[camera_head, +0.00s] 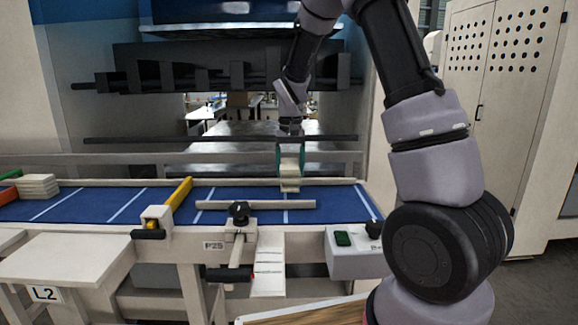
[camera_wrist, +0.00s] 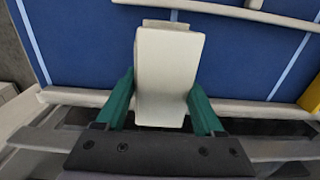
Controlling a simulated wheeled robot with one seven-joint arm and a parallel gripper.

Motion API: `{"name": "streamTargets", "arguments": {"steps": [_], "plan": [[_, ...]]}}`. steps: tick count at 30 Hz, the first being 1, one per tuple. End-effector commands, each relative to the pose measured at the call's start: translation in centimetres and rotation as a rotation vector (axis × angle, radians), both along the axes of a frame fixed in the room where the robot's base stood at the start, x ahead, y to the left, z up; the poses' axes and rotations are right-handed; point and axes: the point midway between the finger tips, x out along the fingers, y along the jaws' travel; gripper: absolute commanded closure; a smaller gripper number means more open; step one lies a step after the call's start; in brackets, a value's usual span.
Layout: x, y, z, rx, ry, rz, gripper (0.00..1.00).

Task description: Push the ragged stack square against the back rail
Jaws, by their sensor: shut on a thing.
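My gripper (camera_head: 290,160) reaches down over the far side of the blue conveyor belt (camera_head: 335,205). Its two teal fingers (camera_wrist: 163,84) are shut on the sides of a pale cream stack (camera_wrist: 168,65). The stack also shows below the fingers in the head view (camera_head: 290,184). In the wrist view a thin edge sticks out at the stack's far end, so its layers look slightly uneven. The cream back rail (camera_wrist: 258,108) runs along the belt edge, and the stack overlaps its line. I cannot tell whether they touch or whether the stack rests on the belt.
A second cream stack (camera_head: 38,186) lies at the belt's left end. A yellow bar (camera_head: 180,194) crosses the belt. A pale front bar (camera_head: 275,204) with a black knob (camera_head: 238,211) stands at the near side. Dark machine parts (camera_head: 230,68) overhang behind.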

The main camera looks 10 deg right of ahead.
Motion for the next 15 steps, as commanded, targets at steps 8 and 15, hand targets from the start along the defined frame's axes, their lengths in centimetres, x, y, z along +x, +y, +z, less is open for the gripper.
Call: {"name": "streamTargets", "arguments": {"steps": [8,15], "plan": [[0.0,0.0,-2.2,-0.001,0.001,0.0,0.86],[0.0,0.0,-3.6,-0.001,0.001,0.0,0.86]]}}
